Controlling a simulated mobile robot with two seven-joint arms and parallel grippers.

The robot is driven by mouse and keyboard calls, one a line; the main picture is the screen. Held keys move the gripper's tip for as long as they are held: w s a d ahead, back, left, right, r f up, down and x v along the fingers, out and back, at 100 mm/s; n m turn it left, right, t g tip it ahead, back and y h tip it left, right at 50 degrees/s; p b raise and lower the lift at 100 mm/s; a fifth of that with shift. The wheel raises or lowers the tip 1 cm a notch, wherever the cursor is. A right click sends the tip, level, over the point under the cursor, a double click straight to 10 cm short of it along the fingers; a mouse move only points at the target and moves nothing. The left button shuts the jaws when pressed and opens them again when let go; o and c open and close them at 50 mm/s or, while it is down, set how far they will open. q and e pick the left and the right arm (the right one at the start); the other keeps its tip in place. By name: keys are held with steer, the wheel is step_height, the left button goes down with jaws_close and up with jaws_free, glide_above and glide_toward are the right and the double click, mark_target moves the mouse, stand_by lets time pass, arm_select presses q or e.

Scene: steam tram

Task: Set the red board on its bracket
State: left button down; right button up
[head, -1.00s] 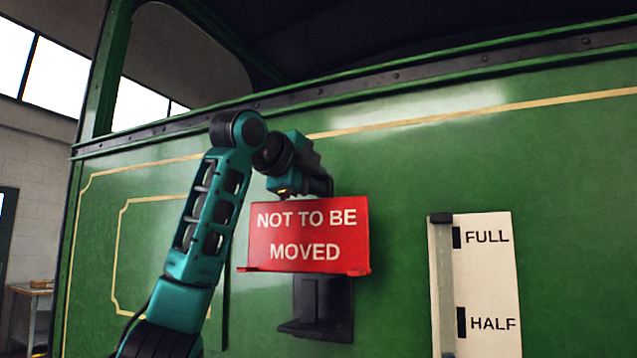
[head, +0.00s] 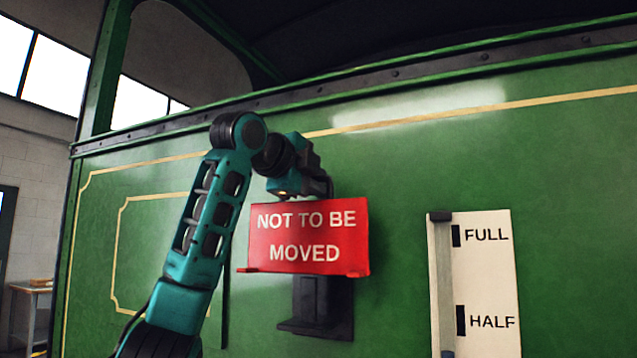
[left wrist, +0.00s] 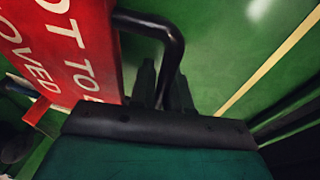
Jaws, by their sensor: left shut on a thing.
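The red board (head: 309,236), lettered "NOT TO BE MOVED", stands upright and nearly level in front of the green tram side in the head view. In the left wrist view the red board (left wrist: 62,50) fills the upper left, with a black bent handle (left wrist: 172,40) at its edge. My left gripper (head: 322,188) is at the board's top edge, shut on the handle; its fingers (left wrist: 160,88) show beside the handle in the wrist view. The black bracket (head: 322,310) on the tram side shows below the board. Its upper part is hidden behind the board, so I cannot tell if they touch.
A white gauge plate (head: 485,285) marked FULL and HALF is right of the board, with a grey upright tube (head: 443,280). The green tram side (head: 560,160) is close behind. A small table (head: 32,290) stands far left.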

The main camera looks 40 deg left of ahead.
mark_target(311, 220)
arm_select(q)
steer(key=shift+f, duration=0.2)
stand_by(0.4)
steer(key=shift+f+b, duration=2.5)
steer(key=shift+f, duration=0.8)
steer(key=c, duration=1)
jaws_free()
steer(key=v, duration=1.3)
steer(key=shift+f, duration=0.1)
